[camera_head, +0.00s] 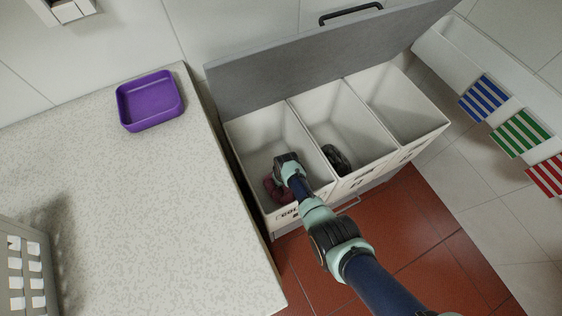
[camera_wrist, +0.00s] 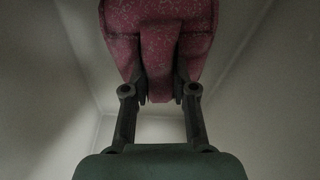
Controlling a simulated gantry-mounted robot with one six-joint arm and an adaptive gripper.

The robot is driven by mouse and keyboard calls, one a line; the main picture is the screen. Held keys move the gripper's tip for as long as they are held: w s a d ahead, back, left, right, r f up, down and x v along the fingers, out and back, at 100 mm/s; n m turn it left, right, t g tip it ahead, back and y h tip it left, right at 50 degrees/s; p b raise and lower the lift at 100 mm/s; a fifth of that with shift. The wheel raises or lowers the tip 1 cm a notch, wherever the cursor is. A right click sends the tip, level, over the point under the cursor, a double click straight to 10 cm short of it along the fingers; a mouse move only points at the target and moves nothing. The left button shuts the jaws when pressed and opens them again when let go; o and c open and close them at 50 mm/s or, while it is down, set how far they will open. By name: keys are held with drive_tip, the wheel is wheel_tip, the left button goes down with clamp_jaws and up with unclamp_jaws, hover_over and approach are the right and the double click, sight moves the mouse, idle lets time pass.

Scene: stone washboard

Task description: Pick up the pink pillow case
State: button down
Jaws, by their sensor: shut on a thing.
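The pink pillow case (camera_head: 271,189) is in the left compartment of the white three-part bin, mostly hidden behind my arm in the head view. In the wrist view the pillow case (camera_wrist: 158,35) is pink with a pale speckled pattern, and its lower part bunches between my fingers. My gripper (camera_wrist: 160,92) is shut on this fold of cloth. In the head view my gripper (camera_head: 279,182) reaches down into the left compartment, and its fingertips are hard to make out. I cannot tell whether the cloth touches the compartment floor.
The bin (camera_head: 345,183) has its grey lid (camera_head: 310,62) raised behind it. A dark item (camera_head: 336,158) lies in the middle compartment; the right one is empty. A speckled counter (camera_head: 130,210) stands left with a purple tray (camera_head: 150,100) and a grey basket (camera_head: 30,262). Striped cloths (camera_head: 521,134) hang at right.

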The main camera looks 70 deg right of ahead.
wheel_tip(320, 180, up, 19)
drive_tip(key=p, duration=1.1)
drive_tip(key=shift+r+p, duration=0.2)
drive_tip(key=shift+p, duration=0.2)
